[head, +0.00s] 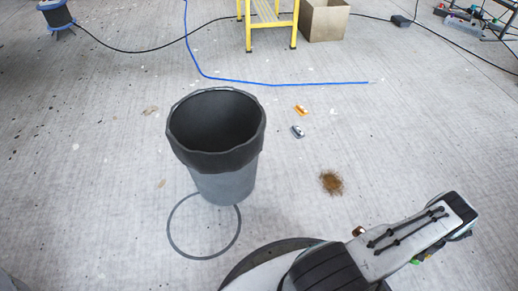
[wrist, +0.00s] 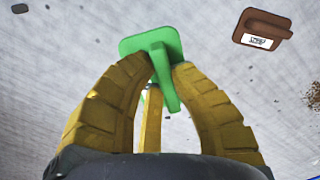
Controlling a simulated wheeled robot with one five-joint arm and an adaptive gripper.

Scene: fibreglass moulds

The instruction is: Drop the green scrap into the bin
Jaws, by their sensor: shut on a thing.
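The green scrap (wrist: 152,40), a flat plate with a raised fin, sits between the yellow fingers of my gripper (wrist: 168,64) in the wrist view. My gripper is shut on its fin. In the head view a small bit of green (head: 415,262) shows beside my arm at the lower right; most of my gripper is hidden there. The bin (head: 225,184) is a grey tapered bucket with a dark liner folded over its rim, upright and left of my arm. The part of its inside that shows looks empty.
A brown labelled piece (wrist: 262,28) lies on the floor near my gripper. An orange piece (head: 301,109) and a grey piece (head: 297,131) lie right of the bin. A brown stain (head: 331,182), blue hose (head: 270,84), yellow stand (head: 249,36) and cardboard box (head: 325,22) are beyond.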

